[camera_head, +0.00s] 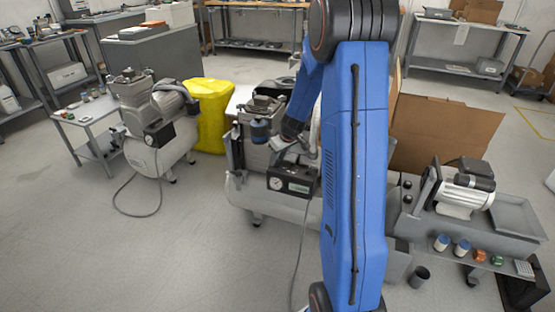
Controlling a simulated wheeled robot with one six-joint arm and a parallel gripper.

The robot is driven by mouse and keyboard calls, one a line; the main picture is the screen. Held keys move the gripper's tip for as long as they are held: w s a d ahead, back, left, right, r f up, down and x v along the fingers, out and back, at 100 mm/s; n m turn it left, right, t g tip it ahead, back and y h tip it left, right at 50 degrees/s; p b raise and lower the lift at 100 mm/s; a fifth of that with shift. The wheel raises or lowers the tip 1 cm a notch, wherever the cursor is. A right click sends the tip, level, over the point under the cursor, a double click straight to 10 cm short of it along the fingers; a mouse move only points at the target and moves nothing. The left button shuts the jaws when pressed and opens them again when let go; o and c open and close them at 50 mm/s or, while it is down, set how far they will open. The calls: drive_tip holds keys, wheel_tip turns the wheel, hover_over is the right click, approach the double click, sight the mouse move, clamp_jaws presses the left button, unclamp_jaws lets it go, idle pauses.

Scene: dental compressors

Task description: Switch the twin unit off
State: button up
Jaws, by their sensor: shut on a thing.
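The twin unit (262,205) appears to be the middle compressor, a pale tank on feet with grey pump parts on top. My arm hides its right part. A black control box (292,181) with a round gauge and a light label sits on its front. My gripper (287,148) is small and partly hidden at the end of my blue arm, just above this box. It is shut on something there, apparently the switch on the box. The switch itself is too small to make out, so its position cannot be told.
Another compressor (160,140) stands at left beside a yellow covered thing (210,112). A large cardboard sheet (440,130) is behind my arm. A grey cart (480,235) with a motor and small cans stands at right. A cable trails on the floor. The front-left floor is clear.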

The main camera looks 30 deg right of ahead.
drive_tip(key=n+y, duration=0.1)
drive_tip(key=n, duration=0.4)
drive_tip(key=shift+d+g+y, duration=0.2)
drive_tip(key=shift+g+y, duration=0.2)
drive_tip(key=shift+n, duration=0.4)
drive_tip(key=o, duration=1.1)
drive_tip(key=v, duration=1.7)
drive_tip(key=shift+d+r, duration=0.2)
